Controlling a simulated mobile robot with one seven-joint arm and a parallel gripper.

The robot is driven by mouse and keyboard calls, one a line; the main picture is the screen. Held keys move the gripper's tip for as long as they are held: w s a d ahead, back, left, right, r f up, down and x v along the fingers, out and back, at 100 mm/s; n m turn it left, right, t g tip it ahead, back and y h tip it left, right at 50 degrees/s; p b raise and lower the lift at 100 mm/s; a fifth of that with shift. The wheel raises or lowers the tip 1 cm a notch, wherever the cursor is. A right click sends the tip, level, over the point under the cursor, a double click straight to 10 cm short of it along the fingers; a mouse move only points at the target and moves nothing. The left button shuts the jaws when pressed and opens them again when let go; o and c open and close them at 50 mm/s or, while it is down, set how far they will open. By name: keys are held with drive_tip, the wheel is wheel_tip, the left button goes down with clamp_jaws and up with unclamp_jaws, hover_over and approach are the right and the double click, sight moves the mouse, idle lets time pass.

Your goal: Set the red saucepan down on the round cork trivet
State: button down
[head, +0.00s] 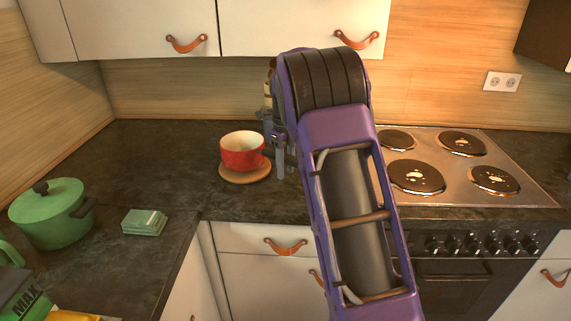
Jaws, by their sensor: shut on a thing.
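The red saucepan (241,158), cream inside, is upright over the round cork trivet (245,178) on the dark counter. The trivet's front and right rim show below the pan. I cannot tell whether the pan's base touches the trivet or is slightly above it. My gripper (280,165) is just right of the saucepan, pointing down, and is shut on the saucepan, apparently at its handle. The handle and the grip are largely hidden by the fingers and my purple arm.
A stove (440,175) with several hotplates is to the right. A green lidded pot (50,217) and a stack of green coasters (145,222) are on the left counter. Upper cabinets (145,28) hang above. The counter left of the trivet is clear.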

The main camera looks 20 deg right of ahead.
drive_tip(key=shift+f, duration=0.85)
drive_tip(key=c, duration=0.5)
unclamp_jaws()
